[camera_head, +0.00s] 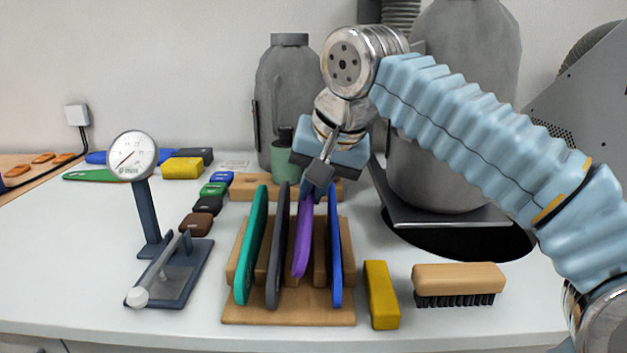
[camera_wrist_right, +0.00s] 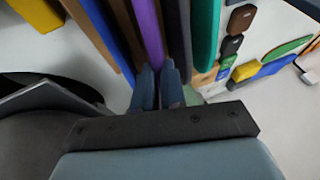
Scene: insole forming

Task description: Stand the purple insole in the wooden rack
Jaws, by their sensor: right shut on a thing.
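The purple insole (camera_head: 303,240) stands upright on edge in the wooden rack (camera_head: 290,316), between a dark grey insole (camera_head: 276,250) on its left and a blue insole (camera_head: 335,250) on its right. A teal insole (camera_head: 251,250) stands at the rack's left end. My right gripper (camera_head: 319,184) is above the rack, shut on the upper far end of the purple insole. In the right wrist view, the purple insole (camera_wrist_right: 149,35) runs up from between the fingertips (camera_wrist_right: 158,88). Its bottom edge is hidden in the head view. My left gripper is not in view.
A yellow block (camera_head: 381,294) and a wooden brush (camera_head: 458,285) lie right of the rack. A dial gauge (camera_head: 133,156) on a stand is at the left. Small coloured blocks (camera_head: 208,204) lie between gauge and rack. Grey machines (camera_head: 440,170) stand behind.

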